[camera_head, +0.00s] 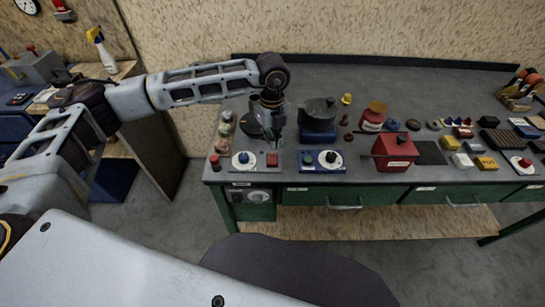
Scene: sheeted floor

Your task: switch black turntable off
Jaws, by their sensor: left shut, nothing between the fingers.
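My left gripper (273,144) is shut and empty. It points down above the front left of the workbench, just behind a red button (272,160); I cannot tell whether it touches anything. A round black disc (250,124), which looks like the black turntable, is partly hidden behind the gripper. In front of it is a white panel with a dark dial (243,158), left of the red button. A blue panel (322,167) with a white dial and a green button lies to the right. The switch's on or off position is too small to tell. My right gripper is out of view.
A black pot on a blue base (318,138) stands right of the gripper. A red box with a dark handle (395,152) is further right. Several small jars (223,145) line the bench's left edge. Blocks and small parts crowd the right side. The bench front (380,192) has green drawers.

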